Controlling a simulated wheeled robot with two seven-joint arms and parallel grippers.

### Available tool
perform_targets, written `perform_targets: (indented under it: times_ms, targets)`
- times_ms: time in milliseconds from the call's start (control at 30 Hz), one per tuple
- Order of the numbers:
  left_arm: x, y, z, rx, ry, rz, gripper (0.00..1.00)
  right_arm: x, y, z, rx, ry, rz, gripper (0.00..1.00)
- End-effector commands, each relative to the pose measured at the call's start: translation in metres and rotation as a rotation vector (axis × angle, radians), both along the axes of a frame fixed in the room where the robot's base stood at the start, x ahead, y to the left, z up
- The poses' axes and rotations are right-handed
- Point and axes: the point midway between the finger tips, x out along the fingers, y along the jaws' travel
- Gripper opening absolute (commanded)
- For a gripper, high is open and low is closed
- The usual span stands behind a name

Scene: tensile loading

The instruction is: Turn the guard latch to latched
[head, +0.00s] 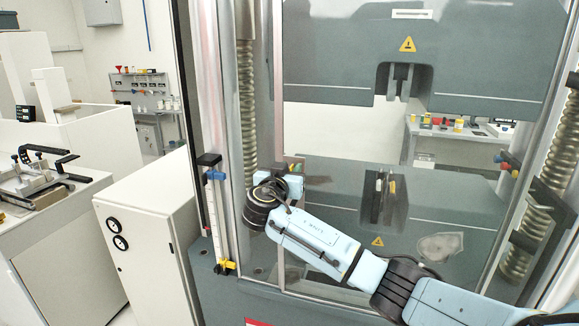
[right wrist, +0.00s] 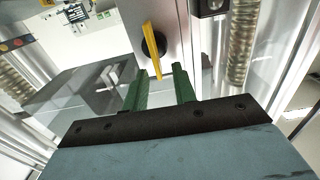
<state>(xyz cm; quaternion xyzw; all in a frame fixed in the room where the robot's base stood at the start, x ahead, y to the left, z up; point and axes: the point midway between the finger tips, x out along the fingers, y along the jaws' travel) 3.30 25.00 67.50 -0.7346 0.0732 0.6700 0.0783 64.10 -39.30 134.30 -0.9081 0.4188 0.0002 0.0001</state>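The guard latch shows in the right wrist view as a yellow lever (right wrist: 152,42) on a round black hub (right wrist: 161,46), fixed to a pale metal post. The lever stands nearly upright in that picture, tilted slightly. My right gripper (right wrist: 161,70) is open, its two green fingers apart. The lever's lower end appears between the fingertips; I cannot tell whether they touch it. In the head view my right gripper (head: 292,168) is at the left post of the testing machine's clear guard (head: 340,140), and the latch is hidden there. My left gripper is not in view.
The grey testing machine (head: 350,65) has an upper crosshead and a lower block behind the guard. A rod with blue and yellow stops (head: 216,215) stands left of the gripper. A white cabinet (head: 150,235) with gauges stands further left.

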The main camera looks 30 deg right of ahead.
Motion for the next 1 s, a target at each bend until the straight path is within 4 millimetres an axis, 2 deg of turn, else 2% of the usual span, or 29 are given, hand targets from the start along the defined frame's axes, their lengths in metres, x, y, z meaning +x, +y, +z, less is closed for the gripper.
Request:
perform_targets:
  times_ms: [267, 500, 767, 1000]
  targets:
    - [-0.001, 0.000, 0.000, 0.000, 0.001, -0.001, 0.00, 0.001, -0.001, -0.001, -0.001, 0.001, 0.000, 0.27]
    - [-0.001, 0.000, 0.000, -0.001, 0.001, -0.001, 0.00, 0.001, -0.001, 0.000, -0.001, 0.001, 0.000, 0.00]
    - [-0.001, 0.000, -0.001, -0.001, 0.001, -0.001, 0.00, 0.001, -0.001, -0.001, -0.003, 0.004, 0.000, 0.00]
    - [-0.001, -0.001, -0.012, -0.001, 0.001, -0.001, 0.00, 0.003, 0.000, -0.003, -0.041, 0.050, 0.001, 0.00]
